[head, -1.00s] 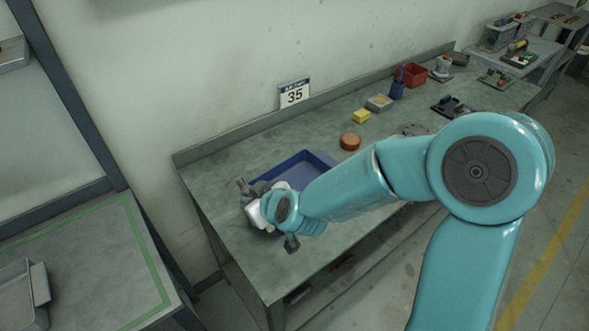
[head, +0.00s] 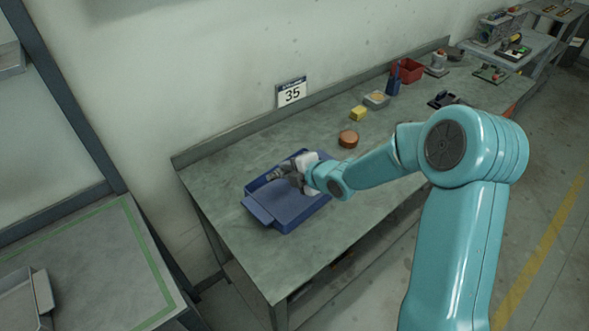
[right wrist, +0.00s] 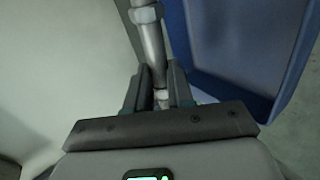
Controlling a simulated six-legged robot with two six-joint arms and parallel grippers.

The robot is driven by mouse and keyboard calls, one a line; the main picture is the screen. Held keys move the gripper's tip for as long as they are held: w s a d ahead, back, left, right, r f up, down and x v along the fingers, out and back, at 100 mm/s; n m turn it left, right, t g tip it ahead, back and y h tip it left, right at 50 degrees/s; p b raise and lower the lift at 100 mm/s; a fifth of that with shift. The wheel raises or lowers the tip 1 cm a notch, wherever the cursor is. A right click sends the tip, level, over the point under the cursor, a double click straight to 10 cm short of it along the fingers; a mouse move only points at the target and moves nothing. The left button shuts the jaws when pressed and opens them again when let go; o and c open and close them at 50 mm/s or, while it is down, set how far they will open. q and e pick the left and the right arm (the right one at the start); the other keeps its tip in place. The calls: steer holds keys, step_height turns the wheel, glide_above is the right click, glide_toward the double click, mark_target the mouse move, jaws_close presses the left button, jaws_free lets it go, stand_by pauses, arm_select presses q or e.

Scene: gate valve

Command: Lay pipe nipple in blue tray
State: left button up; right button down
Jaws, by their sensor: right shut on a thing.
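The blue tray (head: 285,208) lies on the left end of the grey workbench, and part of it shows at the right of the right wrist view (right wrist: 235,45). My right gripper (head: 290,172) is over the back part of the tray in the head view. In the right wrist view its fingers (right wrist: 160,90) are closed on the metal pipe nipple (right wrist: 150,42), which points away from the palm with a thicker hex collar near the top edge. In the head view the nipple is small and hard to separate from the gripper. My left gripper is not in view.
A red bin (head: 407,70) stands further back. The bench front is clear.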

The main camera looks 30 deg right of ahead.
mark_target(295, 199)
steer(key=shift+n, duration=0.7)
steer(key=f, duration=0.1)
steer(key=d+f+b, duration=0.1)
steer(key=f, duration=0.2)
steer(key=shift+s+d+b, duration=0.1)
steer(key=shift+d+b, duration=0.2)
steer(key=shift+f, duration=0.65)
steer(key=shift+r, duration=0.1)
steer(key=c, duration=0.9)
jaws_free()
